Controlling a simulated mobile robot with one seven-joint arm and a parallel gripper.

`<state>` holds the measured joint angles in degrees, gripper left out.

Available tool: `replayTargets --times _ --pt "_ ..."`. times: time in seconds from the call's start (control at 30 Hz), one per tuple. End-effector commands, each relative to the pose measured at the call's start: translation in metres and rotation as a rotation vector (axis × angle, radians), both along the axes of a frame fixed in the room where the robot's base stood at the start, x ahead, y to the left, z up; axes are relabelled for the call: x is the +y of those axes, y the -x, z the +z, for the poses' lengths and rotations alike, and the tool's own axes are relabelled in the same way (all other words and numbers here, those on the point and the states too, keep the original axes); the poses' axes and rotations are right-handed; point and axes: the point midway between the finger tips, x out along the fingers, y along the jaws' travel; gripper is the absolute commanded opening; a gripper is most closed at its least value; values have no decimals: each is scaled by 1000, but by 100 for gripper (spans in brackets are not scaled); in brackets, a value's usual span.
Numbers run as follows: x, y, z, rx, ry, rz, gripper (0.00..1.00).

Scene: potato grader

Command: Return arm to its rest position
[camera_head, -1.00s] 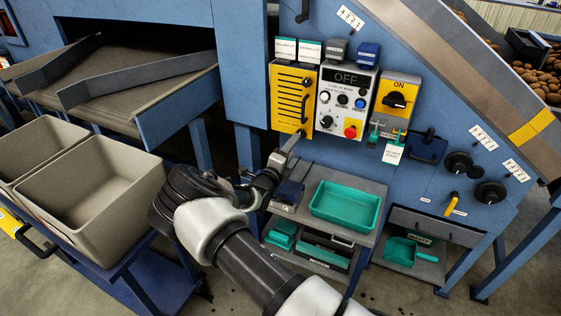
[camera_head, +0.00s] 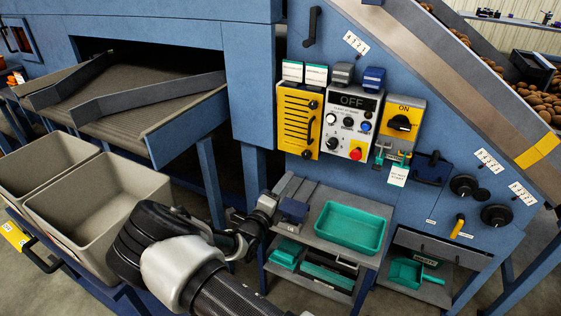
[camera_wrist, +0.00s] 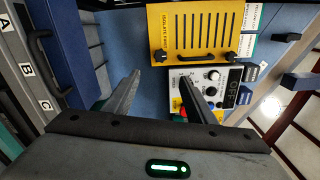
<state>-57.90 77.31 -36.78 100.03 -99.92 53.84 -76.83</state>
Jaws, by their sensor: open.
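My gripper (camera_wrist: 157,92) is open and empty in the wrist view, its two dark fingers apart with only the blue machine face between them. In the head view my gripper (camera_head: 267,202) is low in front of the blue machine, beside the left end of the shelf cart; its fingertips are hard to make out there. My arm is bent, with its forearm at the bottom of the picture. The yellow isolator box (camera_head: 299,122) and the grey control panel (camera_head: 350,125) with an OFF display are above and to the right of my gripper. Both also show sideways in the wrist view.
A shelf cart (camera_head: 303,233) with a teal tray (camera_head: 349,228) stands close to my gripper's right. Two beige bins (camera_head: 97,208) are at the left, close to my elbow. A conveyor (camera_head: 150,107) is behind them. Floor shows at the lower right.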

Motion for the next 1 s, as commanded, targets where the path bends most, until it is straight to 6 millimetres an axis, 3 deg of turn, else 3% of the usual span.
replayTargets --times 0.13,0.27,0.43,0.6,0.8,1.0 --pt "-7 1 6 -15 -38 -28 51" --pt "-42 13 32 -94 -232 -174 51" --pt "-111 58 74 -313 -671 -516 51" --pt "-153 119 108 -587 -1091 -866 51" --pt "-168 192 146 -946 -1522 -1252 51" --pt "-155 258 187 -1325 -1889 -1610 51"
